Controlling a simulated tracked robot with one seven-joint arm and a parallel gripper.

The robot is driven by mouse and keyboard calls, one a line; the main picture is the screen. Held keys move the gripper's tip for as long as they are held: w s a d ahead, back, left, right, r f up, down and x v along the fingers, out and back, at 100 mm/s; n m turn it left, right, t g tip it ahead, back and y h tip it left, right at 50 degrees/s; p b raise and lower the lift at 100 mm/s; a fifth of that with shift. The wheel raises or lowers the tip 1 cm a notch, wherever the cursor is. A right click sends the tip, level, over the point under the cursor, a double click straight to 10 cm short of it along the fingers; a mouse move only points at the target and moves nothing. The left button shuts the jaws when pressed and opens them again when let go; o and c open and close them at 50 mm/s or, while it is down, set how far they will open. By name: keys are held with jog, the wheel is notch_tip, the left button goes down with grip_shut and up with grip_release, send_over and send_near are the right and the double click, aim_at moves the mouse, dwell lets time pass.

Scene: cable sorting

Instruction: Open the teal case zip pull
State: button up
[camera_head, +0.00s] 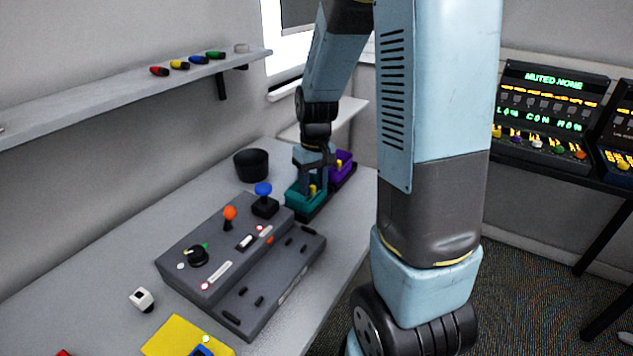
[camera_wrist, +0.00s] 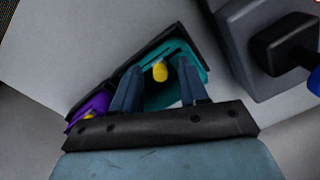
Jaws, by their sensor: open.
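The teal case (camera_head: 304,197) sits in a dark tray at the far end of the table, in front of a purple case. In the wrist view the teal case (camera_wrist: 190,57) lies just beyond my fingertips. Its yellow zip pull (camera_wrist: 160,71) shows between my two fingers, with a visible gap on each side. My gripper (camera_wrist: 158,85) is open and empty. In the head view my gripper (camera_head: 314,185) is directly over the teal case and hides part of it. I cannot tell how far the zip is open.
The purple case (camera_head: 342,163) with its own yellow pull stands beside the teal one in the dark tray (camera_head: 318,206). A grey control box (camera_head: 215,245) with a blue-knobbed joystick (camera_head: 263,190) is close by. A black cup (camera_head: 251,165) stands behind. A wall shelf (camera_head: 130,100) holds coloured connectors.

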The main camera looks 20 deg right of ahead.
notch_tip(320, 180, up, 14)
jog(key=shift+d+f, duration=0.15)
jog(key=shift+d, duration=0.15)
dwell(0.4)
dwell(0.4)
jog(key=s+a+r+m+t, duration=0.1)
jog(key=s+r+t, duration=0.2)
jog(key=s, duration=0.6)
jog(key=s+a+r+t, duration=0.2)
jog(key=s+r, duration=0.3)
jog(key=s, duration=0.4)
jog(key=shift+s+m+t+h, duration=0.15)
jog(key=shift+m+t+h, duration=0.15)
jog(key=shift+m+t, duration=0.1)
